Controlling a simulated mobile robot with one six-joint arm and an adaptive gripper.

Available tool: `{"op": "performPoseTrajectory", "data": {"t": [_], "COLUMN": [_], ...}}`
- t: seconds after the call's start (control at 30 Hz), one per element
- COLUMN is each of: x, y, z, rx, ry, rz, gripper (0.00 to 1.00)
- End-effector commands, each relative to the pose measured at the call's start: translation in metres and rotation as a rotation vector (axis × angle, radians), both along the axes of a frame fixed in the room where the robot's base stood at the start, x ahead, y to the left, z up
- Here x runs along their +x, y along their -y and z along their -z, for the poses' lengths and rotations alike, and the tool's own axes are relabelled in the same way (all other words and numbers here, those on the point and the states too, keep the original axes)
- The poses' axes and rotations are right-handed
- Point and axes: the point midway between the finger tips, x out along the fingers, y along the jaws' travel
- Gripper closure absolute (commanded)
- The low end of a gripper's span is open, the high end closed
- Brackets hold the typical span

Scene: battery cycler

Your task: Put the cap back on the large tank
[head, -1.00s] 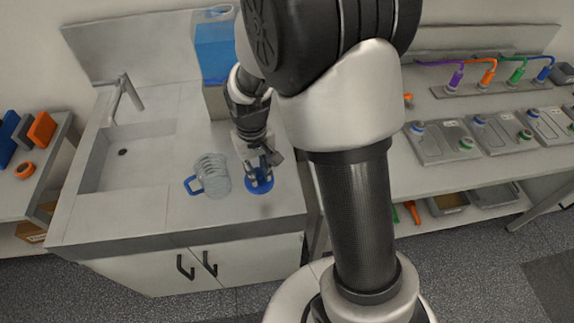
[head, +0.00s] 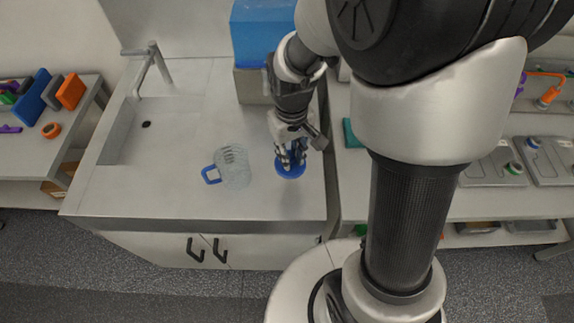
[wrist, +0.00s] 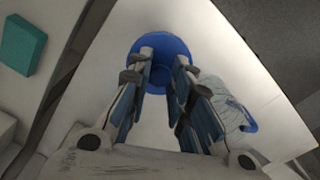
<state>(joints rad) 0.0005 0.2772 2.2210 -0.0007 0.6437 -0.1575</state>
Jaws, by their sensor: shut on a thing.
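The blue round cap (head: 291,170) is at my gripper's fingertips, above the right part of the counter. My gripper (head: 290,157) points down and is shut on the cap's raised middle. The wrist view shows the cap (wrist: 175,43) just beyond my fingertips (wrist: 160,62), with its wide rim showing around them. I cannot tell how high the cap is above the counter. The large tank (head: 264,38), with blue liquid, stands at the back of the counter behind my gripper.
A clear jug with a blue handle (head: 233,168) lies on the counter (head: 140,200) left of my gripper. A sink (head: 120,130) with a tap (head: 150,65) is farther left. A teal block (head: 351,133) sits on the bench to the right.

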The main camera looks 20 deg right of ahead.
Motion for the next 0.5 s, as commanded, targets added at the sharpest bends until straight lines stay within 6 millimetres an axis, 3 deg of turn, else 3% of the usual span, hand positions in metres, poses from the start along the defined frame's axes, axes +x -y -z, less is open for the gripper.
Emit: {"op": "performPoseTrajectory", "data": {"t": [0.03, 0.2, 0.5], "x": [-0.001, -0.001, 0.0], "y": [0.0, 0.0, 0.0], "z": [0.019, 0.056, 0.079], "rx": [0.0, 0.0, 0.0], "ry": [-0.006, -0.004, -0.002], "rz": [0.0, 0.001, 0.001], "gripper": [0.93, 0.93, 0.93]}}
